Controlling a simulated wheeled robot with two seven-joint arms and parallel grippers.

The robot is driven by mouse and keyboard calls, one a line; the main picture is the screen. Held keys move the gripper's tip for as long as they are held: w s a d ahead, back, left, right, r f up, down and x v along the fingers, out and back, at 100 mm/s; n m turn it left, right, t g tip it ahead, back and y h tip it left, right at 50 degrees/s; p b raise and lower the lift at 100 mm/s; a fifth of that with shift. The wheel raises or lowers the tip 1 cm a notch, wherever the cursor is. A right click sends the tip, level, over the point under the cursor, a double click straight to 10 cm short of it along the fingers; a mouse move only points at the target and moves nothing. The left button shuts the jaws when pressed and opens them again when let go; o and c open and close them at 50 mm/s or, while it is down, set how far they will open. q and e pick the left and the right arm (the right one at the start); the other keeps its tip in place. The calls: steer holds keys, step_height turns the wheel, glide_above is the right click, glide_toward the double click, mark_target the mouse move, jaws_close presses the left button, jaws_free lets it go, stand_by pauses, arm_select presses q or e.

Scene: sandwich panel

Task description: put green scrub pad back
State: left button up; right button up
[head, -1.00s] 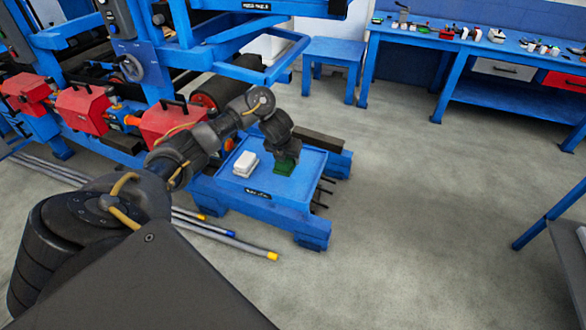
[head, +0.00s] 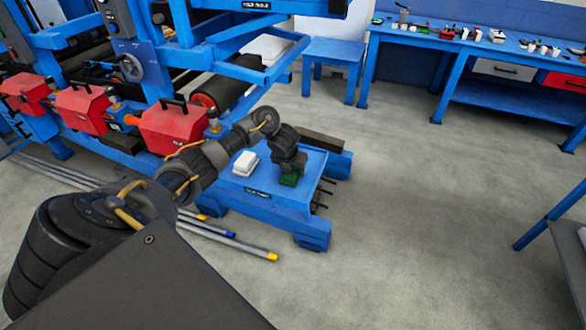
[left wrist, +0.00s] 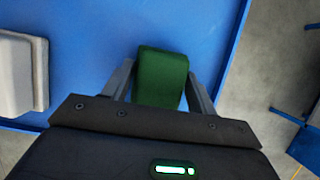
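The green scrub pad (head: 289,179) is at the right part of the blue tray (head: 225,182). My left gripper (head: 289,172) points down over the pad from above. In the left wrist view the pad (left wrist: 160,78) sits between the two fingers of my left gripper (left wrist: 162,75), with the fingertips close against its sides. The gripper looks shut on it. The pad is very low over the tray or touching it; I cannot tell which. My right gripper is not in view.
A white block-like stack (head: 245,163) lies on the tray left of the pad; it also shows in the left wrist view (left wrist: 20,75). Red boxes (head: 172,128) line the blue frame behind my arm. Rods lie on the floor in front. The floor to the right is clear.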

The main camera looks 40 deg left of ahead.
arm_select(q)
steer(key=o, duration=0.4)
steer(key=p+v, duration=0.6)
steer(key=v, duration=0.5)
steer(key=shift+r, duration=0.2)
steer(key=shift+s+r, duration=0.25)
steer(key=shift+r, duration=0.05)
